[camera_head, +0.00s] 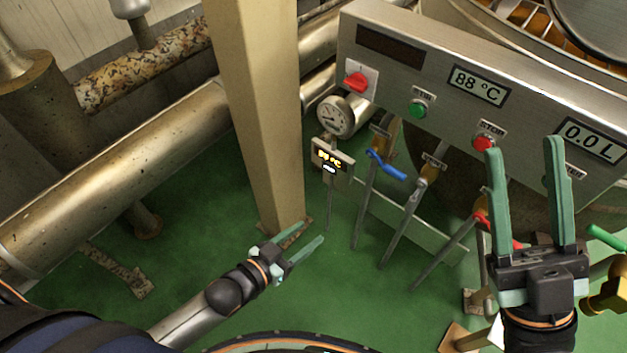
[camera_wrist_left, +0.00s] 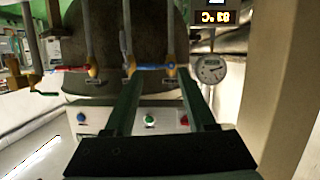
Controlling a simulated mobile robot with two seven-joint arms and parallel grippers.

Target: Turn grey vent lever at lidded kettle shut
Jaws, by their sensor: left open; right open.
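The grey lever (camera_head: 414,197) sits on a thin upright pipe below the control panel in the head view, between a blue lever (camera_head: 386,166) and a red lever (camera_head: 484,217). It slants up and to the right in the picture. My left gripper (camera_head: 306,236) is open and empty, low and to the left of the levers, apart from them. In the left wrist view its fingers (camera_wrist_left: 161,78) point toward the row of pipes. My right gripper (camera_head: 525,148) is open and empty in front of the panel's right part. The kettle's rounded body (camera_head: 458,163) is mostly hidden behind the panel.
A beige post (camera_head: 262,120) stands close beside my left gripper. A round gauge (camera_head: 341,116) and a small temperature display (camera_head: 332,160) hang left of the blue lever. A green lever (camera_head: 607,237) is at far right.

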